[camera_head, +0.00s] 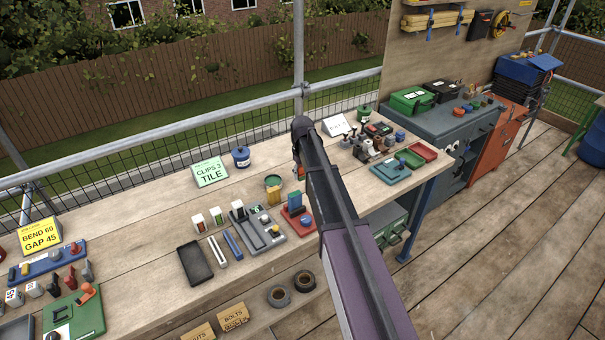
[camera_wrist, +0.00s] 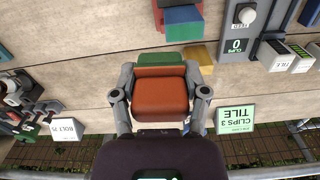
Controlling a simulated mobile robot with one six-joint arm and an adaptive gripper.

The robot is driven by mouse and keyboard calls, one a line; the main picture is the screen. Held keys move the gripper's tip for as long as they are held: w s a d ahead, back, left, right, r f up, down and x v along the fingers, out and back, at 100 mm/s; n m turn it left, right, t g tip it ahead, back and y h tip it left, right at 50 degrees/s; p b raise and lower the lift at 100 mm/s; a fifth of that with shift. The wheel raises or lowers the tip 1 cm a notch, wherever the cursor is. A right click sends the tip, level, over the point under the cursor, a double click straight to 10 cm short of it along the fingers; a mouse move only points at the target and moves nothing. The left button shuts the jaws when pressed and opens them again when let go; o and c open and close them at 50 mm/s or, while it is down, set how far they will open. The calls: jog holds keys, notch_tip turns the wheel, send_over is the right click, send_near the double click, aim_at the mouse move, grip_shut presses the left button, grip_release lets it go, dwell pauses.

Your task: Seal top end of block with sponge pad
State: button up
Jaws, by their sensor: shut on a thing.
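My gripper (camera_wrist: 160,98) is shut on an orange-brown block (camera_wrist: 160,95), with a finger on each side. A green face (camera_wrist: 160,60) shows just beyond the block; I cannot tell if it is part of it. In the head view my arm hides most of the gripper. A blue block (camera_head: 295,201) stands upright on a red holder (camera_head: 303,221). The holder is at the top of the wrist view (camera_wrist: 180,3).
A grey clip tray (camera_head: 260,238) lies left of the red holder. A green and white sign (camera_head: 210,172) and a blue pot (camera_head: 241,157) stand at the back. Clamps and small tools crowd the bench to the right.

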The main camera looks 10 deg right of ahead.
dwell(0.3)
jog(key=shift+r+p, duration=1.5)
jog(key=shift+r, duration=0.05)
jog(key=shift+f, duration=0.15)
